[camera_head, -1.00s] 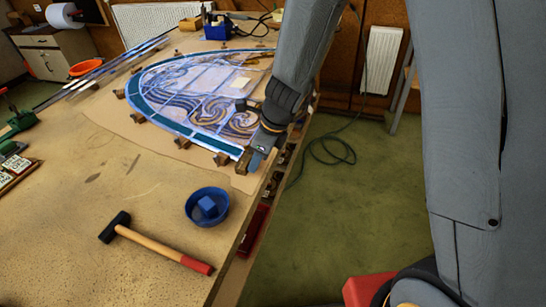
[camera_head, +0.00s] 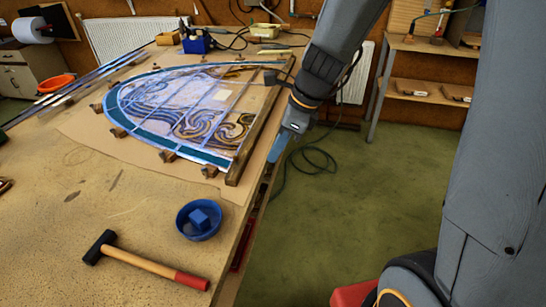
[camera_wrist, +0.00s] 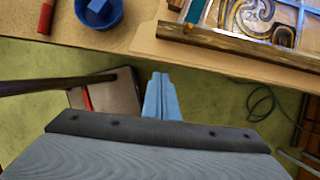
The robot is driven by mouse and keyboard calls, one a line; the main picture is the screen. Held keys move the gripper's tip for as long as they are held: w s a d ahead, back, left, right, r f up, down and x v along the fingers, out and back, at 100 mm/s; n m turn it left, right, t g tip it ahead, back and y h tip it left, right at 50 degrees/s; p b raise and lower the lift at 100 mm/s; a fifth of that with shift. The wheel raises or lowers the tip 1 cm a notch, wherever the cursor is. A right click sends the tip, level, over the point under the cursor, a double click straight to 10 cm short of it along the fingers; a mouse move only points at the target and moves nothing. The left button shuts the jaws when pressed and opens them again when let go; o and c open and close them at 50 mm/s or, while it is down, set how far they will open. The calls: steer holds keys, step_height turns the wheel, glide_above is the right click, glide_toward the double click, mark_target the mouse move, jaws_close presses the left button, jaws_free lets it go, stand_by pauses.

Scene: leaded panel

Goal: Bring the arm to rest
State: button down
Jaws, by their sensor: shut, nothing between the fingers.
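My gripper (camera_head: 279,146) hangs at the end of my grey arm, just off the right edge of the workbench, beside the leaded panel. Its blue fingers are together with nothing between them. In the wrist view the shut fingers (camera_wrist: 161,98) point toward the bench edge, with green floor below. The leaded panel (camera_head: 190,105), an arched piece with a teal border and swirls, lies on the bench, held by wooden blocks and a wooden batten (camera_head: 258,135) along its right side.
A blue bowl (camera_head: 184,228) holding a blue block (camera_head: 199,217) and a hammer (camera_head: 140,262) stand near the bench's front. A shelf unit (camera_head: 420,95) is at the back right. The green floor (camera_head: 390,175) right of the bench is mostly clear, with a loose cable (camera_head: 315,160).

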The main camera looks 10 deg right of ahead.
steer(key=s+d+f+n+h+b, duration=0.1)
steer(key=s+d+f+n+h, duration=0.1)
steer(key=n, duration=0.9)
steer(key=s+d+f+n+h+b, duration=0.1)
steer(key=s+d+n, duration=0.4)
steer(key=n, duration=0.6)
steer(key=shift+s+d+f+h, duration=0.2)
steer(key=shift+s+f+h, duration=0.45)
steer(key=shift+s, duration=0.35)
steer(key=shift+r, duration=0.1)
